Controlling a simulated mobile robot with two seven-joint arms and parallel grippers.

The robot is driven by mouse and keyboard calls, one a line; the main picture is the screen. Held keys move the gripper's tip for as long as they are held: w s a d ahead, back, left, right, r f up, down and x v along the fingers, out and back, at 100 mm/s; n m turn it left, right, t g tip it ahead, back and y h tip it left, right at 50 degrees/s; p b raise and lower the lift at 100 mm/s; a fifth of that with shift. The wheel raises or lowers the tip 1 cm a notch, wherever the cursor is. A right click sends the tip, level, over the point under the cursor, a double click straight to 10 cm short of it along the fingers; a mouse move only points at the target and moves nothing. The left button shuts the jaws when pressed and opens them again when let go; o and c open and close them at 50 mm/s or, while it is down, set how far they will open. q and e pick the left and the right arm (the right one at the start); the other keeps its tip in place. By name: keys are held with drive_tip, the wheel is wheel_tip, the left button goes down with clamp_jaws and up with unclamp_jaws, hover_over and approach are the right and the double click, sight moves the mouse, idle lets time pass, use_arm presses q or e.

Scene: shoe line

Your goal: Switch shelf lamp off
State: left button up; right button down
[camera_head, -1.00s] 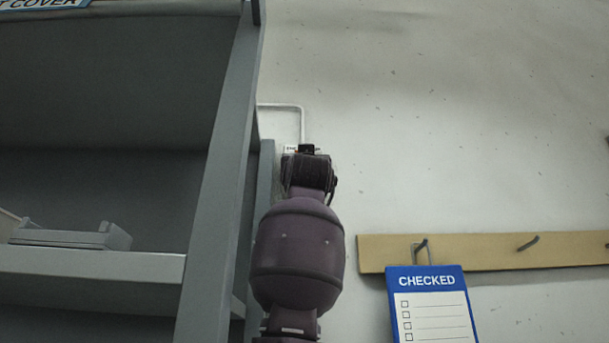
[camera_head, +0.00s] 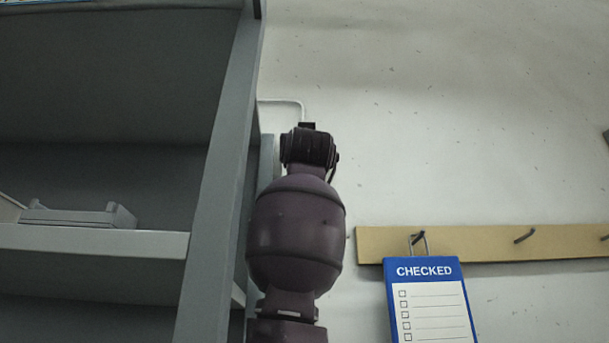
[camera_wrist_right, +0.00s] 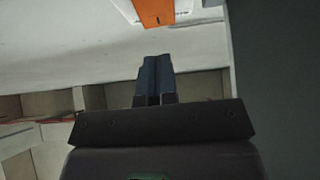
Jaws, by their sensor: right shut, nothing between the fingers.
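An orange piece (camera_wrist_right: 155,11) on a white plate (camera_wrist_right: 186,12) shows at the top of the right wrist view; it looks like the lamp switch. My right gripper (camera_wrist_right: 154,62) is shut and empty, its fingertips just below the orange piece in the picture with a small gap between. I cannot tell how far apart they are in depth. In the head view my right arm rises in front of the wall beside the shelf post and hides the switch area. The lamp itself is not in clear view. My left gripper is not in view.
A grey shelf unit (camera_head: 213,212) stands at the left, with a grey tray-like part (camera_head: 78,216) on its board. A white conduit (camera_head: 284,101) runs along the wall. A wooden hook rail (camera_head: 480,243) holds a blue CHECKED card (camera_head: 428,271). The upper right wall is clear.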

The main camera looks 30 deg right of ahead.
drive_tip(key=s, duration=0.1)
drive_tip(key=s+a+b, duration=0.1)
drive_tip(key=s, duration=0.1)
drive_tip(key=s+a, duration=0.1)
drive_tip(key=shift+s+a+b, duration=0.15)
drive_tip(key=shift+s+b, duration=0.15)
drive_tip(key=shift+s, duration=0.05)
idle(0.7)
